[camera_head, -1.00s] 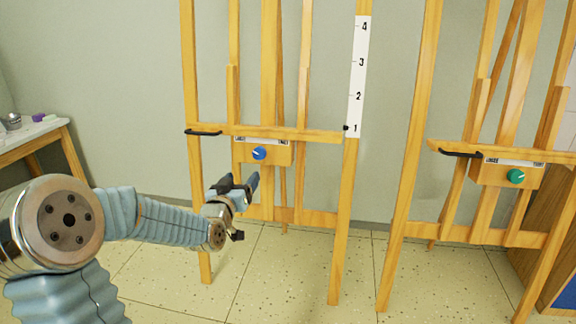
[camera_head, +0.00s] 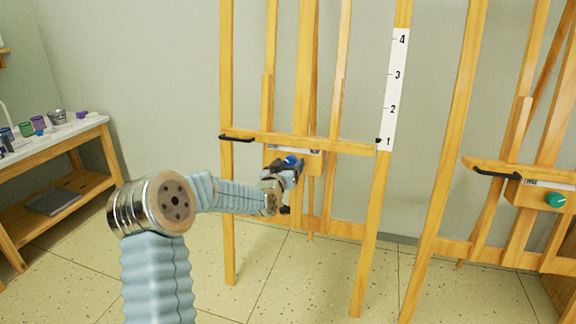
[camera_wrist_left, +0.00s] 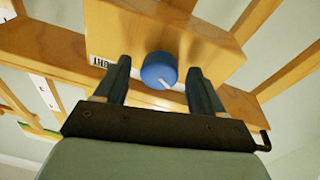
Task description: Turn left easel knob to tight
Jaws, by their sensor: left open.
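The left easel (camera_head: 228,200) is a wooden frame with a crossbar and a small wooden block. Its blue knob (camera_head: 291,160) sits on the block's front, partly hidden by my gripper in the head view. The left wrist view shows the blue knob (camera_wrist_left: 159,71) with a white pointer line and a partly hidden label (camera_wrist_left: 101,62) beside it. My left gripper (camera_head: 289,170) is open, also seen in the left wrist view (camera_wrist_left: 163,80). Its fingers stand on either side of the knob, with a gap on each side. My right gripper is not in view.
A second easel (camera_head: 470,248) with a green knob (camera_head: 555,200) stands at the right. A side table (camera_head: 50,142) with paint pots is at the far left. A white number scale (camera_head: 394,90) is on the left easel's right post. The tiled floor in front is clear.

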